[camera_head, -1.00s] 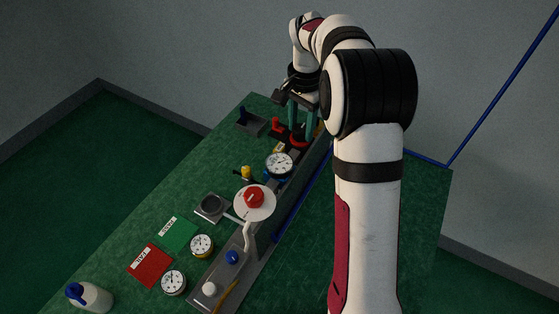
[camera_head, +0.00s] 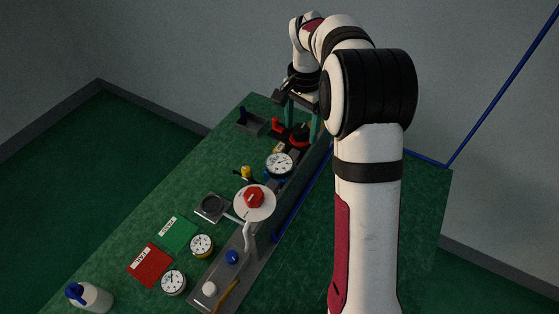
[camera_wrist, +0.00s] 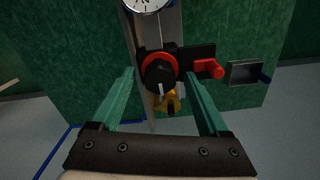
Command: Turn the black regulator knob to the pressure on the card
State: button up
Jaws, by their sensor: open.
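The black regulator knob (camera_wrist: 160,76) with a red ring around its base shows in the wrist view, a pale line on its face pointing down. In the head view it is the small black and red part (camera_head: 300,134) at the far end of the bench rail. My gripper (camera_wrist: 159,74) is open, its teal fingers on either side of the knob with clear gaps. In the head view my gripper (camera_head: 302,112) is above the knob. A dial gauge (camera_head: 279,165) stands near the knob; its reading is too small to tell. I cannot make out a pressure card.
A red handle (camera_wrist: 210,68) sits beside the knob. A grey tray with a blue part (camera_head: 249,122) lies beyond it. A yellow piece (camera_wrist: 172,103) is close to the knob.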

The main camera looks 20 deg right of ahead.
jog(key=shift+r, duration=3.05)
jog(key=s+a+r+n, duration=0.1)
jog(key=s+a, duration=0.2)
jog(key=s, duration=0.3)
jog(key=s+a+r+n+y, duration=0.1)
jog(key=s+a, duration=0.1)
jog(key=s, duration=0.4)
jog(key=s+a+r+n, duration=0.1)
jog(key=s+a, duration=0.2)
jog(key=s, duration=0.3)
jog(key=s+a+f+n, duration=0.1)
jog(key=s+a+f, duration=0.1)
jog(key=s, duration=0.5)
jog(key=s+a+f+n, duration=0.1)
jog(key=s+f+n, duration=0.1)
jog(key=s, duration=0.5)
jog(key=shift+s+a+f+y, duration=0.3)
jog(key=shift+a+f+y, duration=0.1)
jog(key=shift+f, duration=0.5)
jog(key=shift+c, duration=0.2)
